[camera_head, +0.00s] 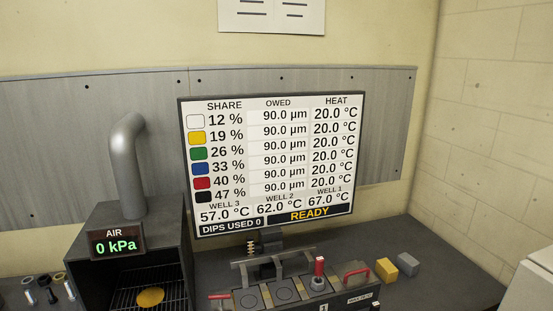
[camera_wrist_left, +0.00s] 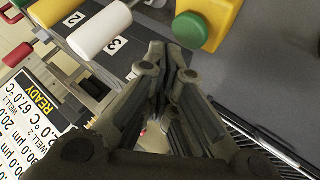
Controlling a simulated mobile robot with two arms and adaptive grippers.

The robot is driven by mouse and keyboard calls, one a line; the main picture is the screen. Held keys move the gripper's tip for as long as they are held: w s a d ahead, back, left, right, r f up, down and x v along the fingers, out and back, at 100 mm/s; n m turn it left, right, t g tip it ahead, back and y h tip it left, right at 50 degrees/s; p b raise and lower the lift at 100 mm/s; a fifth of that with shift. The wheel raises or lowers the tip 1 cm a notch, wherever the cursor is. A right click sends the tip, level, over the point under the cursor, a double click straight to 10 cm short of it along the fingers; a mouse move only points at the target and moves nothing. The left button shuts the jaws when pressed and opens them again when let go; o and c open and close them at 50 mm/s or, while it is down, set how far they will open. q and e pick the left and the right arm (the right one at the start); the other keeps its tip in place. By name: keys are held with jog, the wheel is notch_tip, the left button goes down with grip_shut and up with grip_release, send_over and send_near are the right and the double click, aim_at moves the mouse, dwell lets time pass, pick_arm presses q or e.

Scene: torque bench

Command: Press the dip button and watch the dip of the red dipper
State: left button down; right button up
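A yellow box (camera_wrist_left: 222,18) with a round green button (camera_wrist_left: 190,30) on its face is at the top of the left wrist view. My left gripper (camera_wrist_left: 168,52) is shut and empty, its fingertips just below the button; I cannot tell whether they touch. A white handle (camera_wrist_left: 100,34) and a red handle (camera_wrist_left: 17,55) stick out from the bench unit in the left wrist view. In the head view an upright red-topped piece (camera_head: 319,267) stands on the well unit (camera_head: 300,291). Neither gripper shows in the head view.
The screen (camera_head: 275,160) reads READY and DIPS USED 0, with every heat at 20.0 °C. A dark booth (camera_head: 170,245) with a pipe stands at left; its gauge reads 0 kPa. Yellow (camera_head: 386,269) and grey (camera_head: 408,264) blocks lie right of the wells.

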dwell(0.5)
pick_arm(q)
jog(key=shift+f, duration=0.45)
jog(key=shift+f+b, duration=0.5)
jog(key=shift+f, duration=0.1)
dwell(0.5)
jog(key=shift+r, duration=0.1)
jog(key=shift+r+p, duration=0.95)
jog(key=shift+p, duration=0.1)
notch_tip(320, 180, up, 6)
jog(key=p, duration=0.6)
